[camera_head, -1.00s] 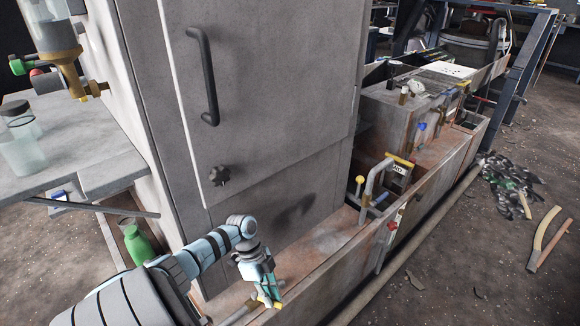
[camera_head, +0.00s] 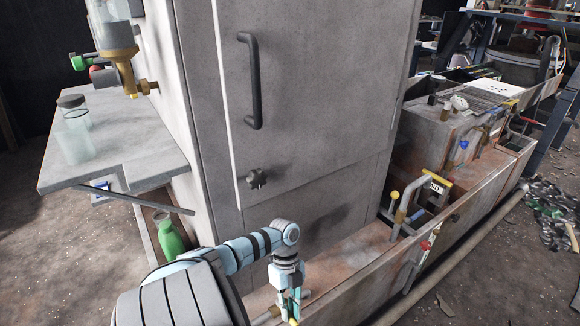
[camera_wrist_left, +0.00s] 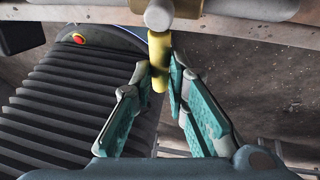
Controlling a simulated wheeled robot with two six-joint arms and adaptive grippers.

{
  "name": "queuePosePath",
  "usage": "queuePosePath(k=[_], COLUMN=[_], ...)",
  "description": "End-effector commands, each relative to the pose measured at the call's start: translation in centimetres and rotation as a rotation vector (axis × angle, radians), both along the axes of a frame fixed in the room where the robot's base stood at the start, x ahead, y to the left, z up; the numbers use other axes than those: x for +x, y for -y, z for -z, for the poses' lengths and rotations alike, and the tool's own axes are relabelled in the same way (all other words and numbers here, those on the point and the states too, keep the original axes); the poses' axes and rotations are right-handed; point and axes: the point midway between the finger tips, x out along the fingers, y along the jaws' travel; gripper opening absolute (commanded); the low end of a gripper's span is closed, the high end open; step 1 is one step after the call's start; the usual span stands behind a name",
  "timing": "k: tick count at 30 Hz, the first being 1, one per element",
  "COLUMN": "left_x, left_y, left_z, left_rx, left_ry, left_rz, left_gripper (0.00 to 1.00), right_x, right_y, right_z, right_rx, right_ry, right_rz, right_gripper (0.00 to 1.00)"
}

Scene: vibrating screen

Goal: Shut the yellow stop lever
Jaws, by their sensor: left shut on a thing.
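The yellow stop lever (camera_wrist_left: 159,48) hangs from a round grey end on a pale pipe at the top of the left wrist view. My left gripper (camera_wrist_left: 159,80) has its teal fingers on either side of the lever's lower end, shut on it. In the head view my left gripper (camera_head: 289,303) points down at the bottom, beside the cabinet's foot. A little yellow (camera_head: 293,322) shows at its fingertips; most of the lever is hidden there. My right gripper is in neither view.
A tall grey cabinet (camera_head: 320,90) with a black handle (camera_head: 250,80) stands close behind my left arm. A rusty trough (camera_head: 350,262) with pipes and a yellow-knobbed lever (camera_head: 394,206) runs right. A table (camera_head: 125,150) with jars stands left; a green bottle (camera_head: 168,236) is below.

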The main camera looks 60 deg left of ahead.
Motion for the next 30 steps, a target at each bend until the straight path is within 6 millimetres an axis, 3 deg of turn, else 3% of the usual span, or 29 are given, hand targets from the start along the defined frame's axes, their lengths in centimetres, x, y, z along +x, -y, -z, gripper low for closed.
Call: queuePosePath(k=[7, 8, 11, 20, 23, 30], left_x=[-0.1, -0.1, -0.1, 0.0, 0.0, -0.1], left_y=[0.0, 0.0, 0.0, 0.0, -0.1, -0.2], left_z=[0.1, 0.1, 0.1, -0.1, -1.1, -7.0], left_rx=[0.000, 0.000, 0.000, 0.001, 0.004, 0.006], left_ry=[-0.004, -0.005, -0.004, -0.002, 0.000, -0.002], left_rz=[0.001, 0.001, 0.001, 0.001, 0.002, 0.004], left_gripper=[0.00, 0.19, 0.35, 0.35, 0.35, 0.35], right_x=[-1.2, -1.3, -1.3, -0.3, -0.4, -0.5], right_y=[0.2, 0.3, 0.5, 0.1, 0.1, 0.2], right_z=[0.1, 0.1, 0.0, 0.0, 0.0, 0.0], right_rx=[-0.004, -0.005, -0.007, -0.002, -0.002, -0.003], right_ry=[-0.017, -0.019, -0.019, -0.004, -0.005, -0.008], right_rz=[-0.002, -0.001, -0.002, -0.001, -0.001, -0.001], right_gripper=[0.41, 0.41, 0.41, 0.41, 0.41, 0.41])
